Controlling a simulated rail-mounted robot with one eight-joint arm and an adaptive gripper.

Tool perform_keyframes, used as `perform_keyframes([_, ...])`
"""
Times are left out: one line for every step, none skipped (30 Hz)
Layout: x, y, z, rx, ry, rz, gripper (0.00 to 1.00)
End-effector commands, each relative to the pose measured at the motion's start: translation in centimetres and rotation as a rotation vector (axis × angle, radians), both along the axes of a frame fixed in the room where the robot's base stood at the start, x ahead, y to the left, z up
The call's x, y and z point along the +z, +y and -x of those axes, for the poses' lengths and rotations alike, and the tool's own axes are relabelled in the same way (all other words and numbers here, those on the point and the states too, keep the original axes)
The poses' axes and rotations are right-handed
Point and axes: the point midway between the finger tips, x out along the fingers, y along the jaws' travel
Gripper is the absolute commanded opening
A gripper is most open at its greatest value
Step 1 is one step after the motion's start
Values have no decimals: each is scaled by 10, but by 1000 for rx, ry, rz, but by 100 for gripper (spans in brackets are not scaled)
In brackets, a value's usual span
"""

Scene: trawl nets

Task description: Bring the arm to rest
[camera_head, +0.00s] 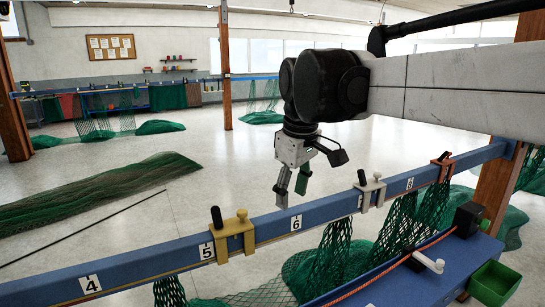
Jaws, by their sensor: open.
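My gripper (292,190) hangs from the end of my arm, fingers pointing down, in the middle of the camera_head view. It is open, with its two fingers apart and nothing between them.
A yellow clamp (234,234), a pale clamp (369,192) and a red-brown clamp (443,164) sit on the rail. Green nets (400,222) hang below it. A green bin (494,283) and blue bench are at right. Net (100,194) lies on open floor.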

Motion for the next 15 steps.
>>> perform_keyframes([-11,-14,12,-47,-19,-11,41])
perform_keyframes([-15,-22,18,-76,-32,-20,41])
perform_keyframes([-22,-30,26,-112,-47,-31,41])
perform_keyframes([-27,-37,32,-139,-60,-38,41])
perform_keyframes([-32,-44,38,-168,-72,-46,41])
perform_keyframes([-39,-52,46,-204,-89,-58,41])
perform_keyframes([-45,-59,52,-231,-100,-67,41])
perform_keyframes([-50,-65,58,-259,-113,-76,41])
perform_keyframes([-58,-73,67,-295,-129,-87,41])
perform_keyframes([-64,-79,73,-322,-141,-96,41])
perform_keyframes([-71,-84,80,-350,-153,-104,41])
perform_keyframes([-80,-91,88,-385,-170,-117,41])
perform_keyframes([-87,-97,94,-412,-181,-126,41])
perform_keyframes([-94,-102,101,-439,-195,-137,41])
perform_keyframes([-103,-109,110,-474,-210,-148,41])
